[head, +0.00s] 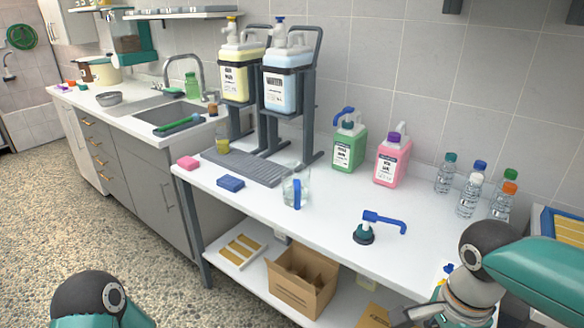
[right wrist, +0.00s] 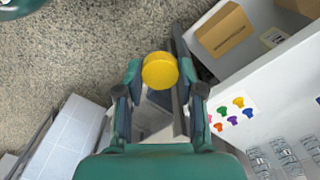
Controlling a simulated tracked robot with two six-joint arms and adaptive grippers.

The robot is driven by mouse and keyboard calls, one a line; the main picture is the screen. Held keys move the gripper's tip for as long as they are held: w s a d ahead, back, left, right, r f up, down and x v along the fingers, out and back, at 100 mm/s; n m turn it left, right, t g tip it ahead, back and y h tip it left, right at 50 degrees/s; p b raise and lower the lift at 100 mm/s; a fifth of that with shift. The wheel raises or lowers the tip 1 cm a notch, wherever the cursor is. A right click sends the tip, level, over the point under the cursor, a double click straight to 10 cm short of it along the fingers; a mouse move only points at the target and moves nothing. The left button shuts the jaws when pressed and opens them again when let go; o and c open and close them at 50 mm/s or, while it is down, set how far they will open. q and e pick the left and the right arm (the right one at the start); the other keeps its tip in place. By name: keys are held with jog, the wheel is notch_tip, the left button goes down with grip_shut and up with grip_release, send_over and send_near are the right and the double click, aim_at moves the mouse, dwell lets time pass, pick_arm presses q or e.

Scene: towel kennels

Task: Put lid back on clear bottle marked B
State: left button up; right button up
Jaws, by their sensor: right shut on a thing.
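My right gripper (right wrist: 160,82) is shut on a round yellow lid (right wrist: 160,70), which sits between its fingertips in the right wrist view. In the head view only part of my right wrist shows at the lower right, and the lid cannot be made out. Several clear bottles stand at the right end of the white table, among them ones with a teal cap (head: 445,176), a white cap (head: 467,198) and an orange cap (head: 502,203). No letter B can be read on any of them. My left gripper is out of view; only a left arm joint shows.
A blue and teal pump head (head: 365,236) lies on the table, near a clear jug (head: 288,187). Green (head: 348,147) and pink (head: 391,163) jugs stand by the wall. A cardboard box (head: 300,281) sits on the lower shelf. The table's front middle is mostly clear.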

jog(key=w+f+n, duration=1)
jog(key=w+n, duration=0.2)
jog(key=n, duration=0.3)
jog(key=shift+w+a, duration=0.15)
jog(key=shift+w, duration=0.15)
jog(key=shift+f, duration=0.1)
